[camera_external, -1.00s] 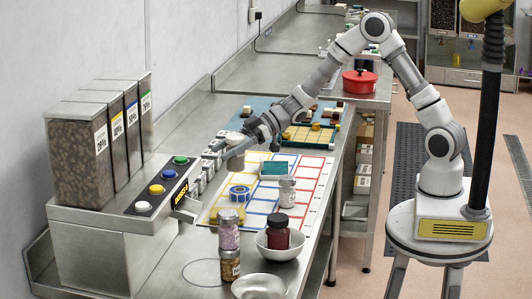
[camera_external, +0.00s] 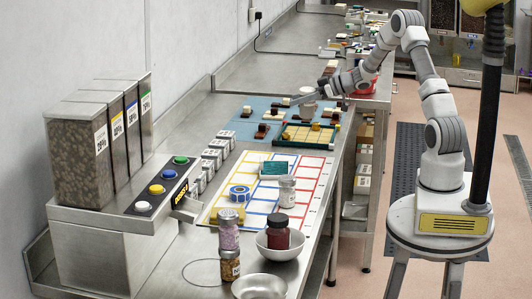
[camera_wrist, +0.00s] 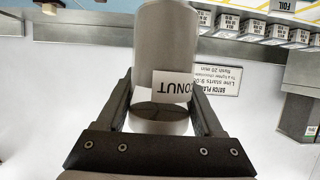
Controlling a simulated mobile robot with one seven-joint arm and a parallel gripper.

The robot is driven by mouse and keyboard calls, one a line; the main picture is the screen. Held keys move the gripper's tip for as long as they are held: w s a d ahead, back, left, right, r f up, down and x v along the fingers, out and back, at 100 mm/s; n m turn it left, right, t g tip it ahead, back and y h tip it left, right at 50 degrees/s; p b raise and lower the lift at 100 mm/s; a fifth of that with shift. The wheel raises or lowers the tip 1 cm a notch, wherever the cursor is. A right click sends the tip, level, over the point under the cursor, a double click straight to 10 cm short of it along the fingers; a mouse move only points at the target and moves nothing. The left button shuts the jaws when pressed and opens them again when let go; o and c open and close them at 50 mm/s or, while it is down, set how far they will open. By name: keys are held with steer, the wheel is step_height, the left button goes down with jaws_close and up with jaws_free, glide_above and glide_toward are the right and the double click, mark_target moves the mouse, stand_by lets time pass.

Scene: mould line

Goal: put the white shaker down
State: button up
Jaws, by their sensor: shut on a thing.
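The white shaker (camera_wrist: 165,50) is between my gripper's fingers (camera_wrist: 162,85) in the wrist view. It is pale grey-white, with a label reading "CONUT" in part and a shiny band at its near end. In the external view my gripper (camera_external: 308,98) is shut on the shaker (camera_external: 308,92), over the far part of the counter near the blue mat (camera_external: 245,128). Whether the shaker touches the surface below is unclear. Another pale shaker-like jar (camera_external: 287,191) stands on the coloured grid sheet (camera_external: 312,180).
Brown and white blocks and a green board (camera_external: 308,138) lie on the blue mat. White boxes (camera_external: 213,152) line the left side. Jars and bowls (camera_external: 280,256) stand at the near end. Bare counter (camera_external: 275,78) lies behind the mat.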

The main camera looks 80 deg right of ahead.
steer(key=shift+s+d, duration=0.55)
steer(key=shift+d, duration=0.1)
steer(key=shift+d+f, duration=0.15)
steer(key=shift+d, duration=0.05)
steer(key=shift+w+a+f+b, duration=0.2)
steer(key=shift+w+a+f, duration=0.6)
steer(key=shift+w+f, duration=0.95)
steer(key=shift+w+a+f+b, duration=0.2)
steer(key=shift+w+a+f, duration=0.65)
steer(key=shift+w+f, duration=0.85)
steer(key=shift+w+a+f+b, duration=0.2)
steer(key=shift+w+a+f, duration=0.6)
steer(key=shift+w+f, duration=0.95)
steer(key=shift+s+f, duration=0.2)
steer(key=shift+f, duration=0.1)
steer(key=shift+f, duration=0.25)
steer(key=o, duration=1.5)
